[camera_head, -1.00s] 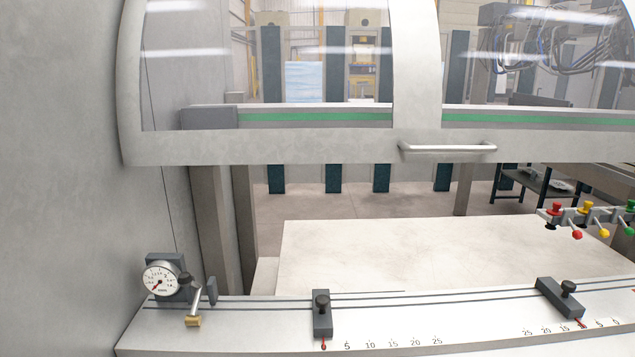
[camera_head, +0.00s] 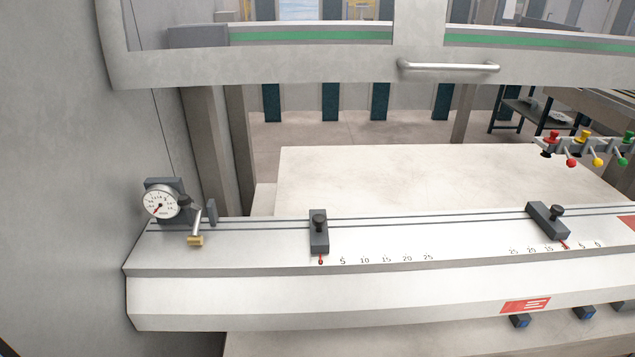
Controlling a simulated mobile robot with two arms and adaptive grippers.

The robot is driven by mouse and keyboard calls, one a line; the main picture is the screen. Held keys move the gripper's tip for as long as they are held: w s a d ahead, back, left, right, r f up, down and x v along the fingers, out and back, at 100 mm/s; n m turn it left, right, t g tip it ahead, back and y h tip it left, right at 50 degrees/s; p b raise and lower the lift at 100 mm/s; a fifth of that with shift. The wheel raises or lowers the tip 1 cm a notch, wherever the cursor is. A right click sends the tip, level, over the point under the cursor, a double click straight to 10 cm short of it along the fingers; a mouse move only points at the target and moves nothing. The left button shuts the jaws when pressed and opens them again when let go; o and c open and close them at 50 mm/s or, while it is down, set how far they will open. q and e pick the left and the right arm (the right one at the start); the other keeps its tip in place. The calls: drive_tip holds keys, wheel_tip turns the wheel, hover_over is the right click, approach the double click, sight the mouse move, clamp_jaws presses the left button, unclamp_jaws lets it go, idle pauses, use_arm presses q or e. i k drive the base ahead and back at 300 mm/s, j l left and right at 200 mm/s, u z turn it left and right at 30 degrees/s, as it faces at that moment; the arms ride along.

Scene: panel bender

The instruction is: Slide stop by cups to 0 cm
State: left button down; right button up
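Two dark stops with black knobs sit on the white rail (camera_head: 440,244). The left stop (camera_head: 319,232) has its red pointer at the 0 mark of its scale. The right stop (camera_head: 547,220) is on the side of the red, yellow and green knobbed parts (camera_head: 585,148). Its red pointer is near the 10 mark, left of the 5 and 0 marks of its scale. This stop sits at an angle in the picture. Neither of my grippers is in view.
A round dial gauge (camera_head: 161,203) with a brass-ended lever (camera_head: 195,240) is at the rail's left end. A pale flat table (camera_head: 420,180) lies behind the rail. A windowed guard with a handle (camera_head: 448,67) hangs above. Blue buttons (camera_head: 520,321) are below the rail.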

sight(546, 218)
drive_tip(key=z, duration=1.35)
